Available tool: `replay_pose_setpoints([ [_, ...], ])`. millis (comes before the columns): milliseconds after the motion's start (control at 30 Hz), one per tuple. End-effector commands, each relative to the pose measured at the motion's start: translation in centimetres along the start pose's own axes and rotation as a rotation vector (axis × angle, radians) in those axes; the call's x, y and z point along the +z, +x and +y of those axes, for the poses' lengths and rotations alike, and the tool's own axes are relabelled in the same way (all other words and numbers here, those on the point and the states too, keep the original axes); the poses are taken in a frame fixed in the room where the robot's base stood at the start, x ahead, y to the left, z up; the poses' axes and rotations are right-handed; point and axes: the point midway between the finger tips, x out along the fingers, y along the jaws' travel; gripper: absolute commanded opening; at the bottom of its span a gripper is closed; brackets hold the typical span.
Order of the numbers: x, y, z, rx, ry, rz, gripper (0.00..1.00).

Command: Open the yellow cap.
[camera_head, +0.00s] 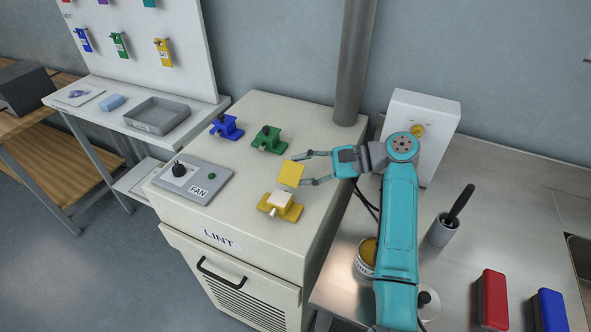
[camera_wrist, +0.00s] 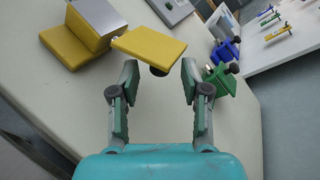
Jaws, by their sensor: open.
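The yellow cap (camera_head: 291,173) is a flat square plate, tilted up beside the pale block of the yellow fixture (camera_head: 291,211), whose block face is uncovered. In the wrist view the cap (camera_wrist: 150,43) lies just ahead of the fingertips, with a dark knob under its edge. The yellow fixture (camera_wrist: 66,50) is at upper left there, close to the cap; I cannot tell how they join. My gripper (camera_head: 299,169) reaches in from the right, fingers apart. In the wrist view my gripper (camera_wrist: 160,67) is open with nothing clearly held between its fingers.
A blue fixture (camera_head: 227,126) and a green fixture (camera_head: 269,140) stand behind on the LINT cabinet top (camera_head: 247,185). A grey FAN box (camera_head: 207,180) is at left. A white box (camera_head: 432,108) stands at right behind my arm. The cabinet's front middle is clear.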

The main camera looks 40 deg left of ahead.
Motion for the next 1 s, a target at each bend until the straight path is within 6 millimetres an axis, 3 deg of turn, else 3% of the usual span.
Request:
replay_pose_setpoints([
  [200, 0.0, 1.9, 0.0, 0.0, 0.0, 0.001, 0.47],
  [533, 0.0, 2.2, 0.0, 0.0, -0.001, 0.001, 0.47],
  [733, 0.0, 2.2, 0.0, 0.0, -0.001, 0.001, 0.0],
  [1000, 0.4, 2.1, -0.2, 0.001, -0.067, 0.032, 0.0],
])
